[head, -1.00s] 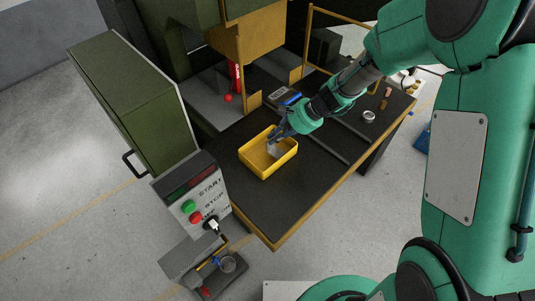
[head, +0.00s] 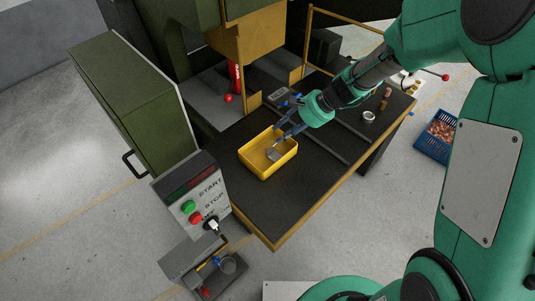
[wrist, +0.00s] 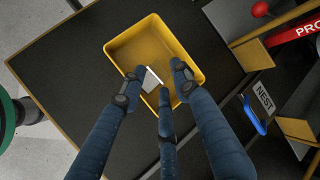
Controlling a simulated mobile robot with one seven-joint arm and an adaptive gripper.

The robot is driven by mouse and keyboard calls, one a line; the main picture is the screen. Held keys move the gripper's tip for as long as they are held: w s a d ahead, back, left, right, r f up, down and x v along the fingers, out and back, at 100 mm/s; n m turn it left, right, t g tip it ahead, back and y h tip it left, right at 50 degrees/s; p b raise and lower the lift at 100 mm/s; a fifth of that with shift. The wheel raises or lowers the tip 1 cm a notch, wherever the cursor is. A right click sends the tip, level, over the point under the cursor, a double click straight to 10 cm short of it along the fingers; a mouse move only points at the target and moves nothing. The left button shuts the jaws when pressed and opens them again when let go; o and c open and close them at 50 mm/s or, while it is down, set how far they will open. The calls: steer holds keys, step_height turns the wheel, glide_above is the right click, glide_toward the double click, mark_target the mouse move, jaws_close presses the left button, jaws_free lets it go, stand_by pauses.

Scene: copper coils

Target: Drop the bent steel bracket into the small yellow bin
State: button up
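The small yellow bin (head: 252,160) stands on the dark bench top; its rim also shows in the wrist view (wrist: 112,48). The bent steel bracket (head: 273,155) is a small grey piece inside the bin, towards its right side. In the wrist view the bracket (wrist: 152,79) shows as a pale piece between my spread fingers, partly hidden by them. My gripper (head: 280,138) is over the bin's back right side with its dark blue fingers apart. In the wrist view my gripper (wrist: 155,82) is open, and the bracket looks lower than the fingertips.
A control box with START and STOP buttons (head: 190,205) stands left of the bench. The press (head: 240,40) rises behind. A grey ring (head: 368,117) and small copper-coloured parts (head: 386,98) lie on the bench's right. A blue crate (head: 428,148) sits on the floor. The front bench top is clear.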

steer(key=v, duration=0.7)
steer(key=shift+d+r, duration=0.1)
stand_by(0.5)
steer(key=shift+s+r, duration=0.1)
steer(key=s+d+r+n+t+h+b, duration=0.1)
steer(key=s+d+r+n+h+b, duration=0.1)
steer(key=s, duration=0.7)
steer(key=s+d+r+n+t+h+b, duration=0.2)
steer(key=s+d, duration=0.4)
steer(key=s, duration=0.3)
steer(key=s+d+r+n+t+h+b, duration=0.1)
steer(key=s+d+r+n+h+b, duration=0.2)
steer(key=s+b, duration=0.3)
steer(key=s+d, duration=0.1)
steer(key=s, duration=0.1)
steer(key=shift+s+r+n, duration=0.3)
steer(key=shift+s+r, duration=0.1)
